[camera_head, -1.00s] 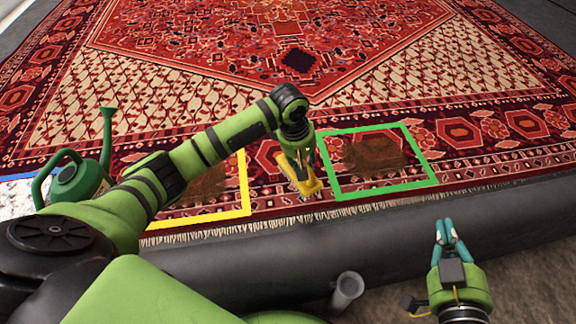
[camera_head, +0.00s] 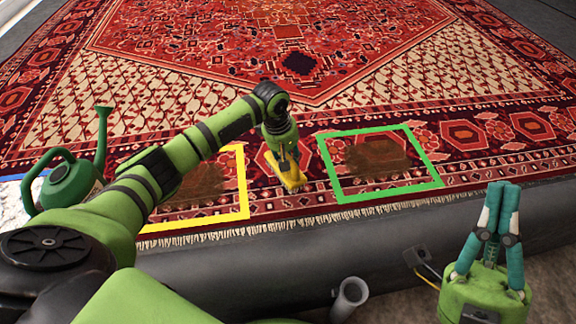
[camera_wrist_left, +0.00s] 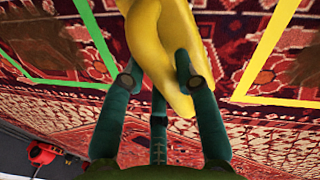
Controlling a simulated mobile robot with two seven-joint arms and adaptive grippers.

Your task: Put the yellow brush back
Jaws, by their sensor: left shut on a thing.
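The yellow brush (camera_head: 292,179) is at the near part of the rug, between the yellow frame (camera_head: 247,190) and the green frame (camera_head: 337,195). My left gripper (camera_head: 286,163) is shut on it from above. In the left wrist view, the fingers (camera_wrist_left: 160,85) close around the yellow brush body (camera_wrist_left: 155,32). I cannot tell whether the brush touches the rug, and its underside is hidden. My right gripper (camera_head: 500,192) is at the lower right, over the dark edge, fingers pointing up with nothing seen between them. I cannot tell how far they are apart.
Brown stained patches lie inside the yellow frame and the green frame. A green watering can (camera_head: 70,185) stands at the left, by my left arm. A grey pipe (camera_head: 349,297) stands below the dark edge. A red object (camera_wrist_left: 42,154) shows in the left wrist view.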

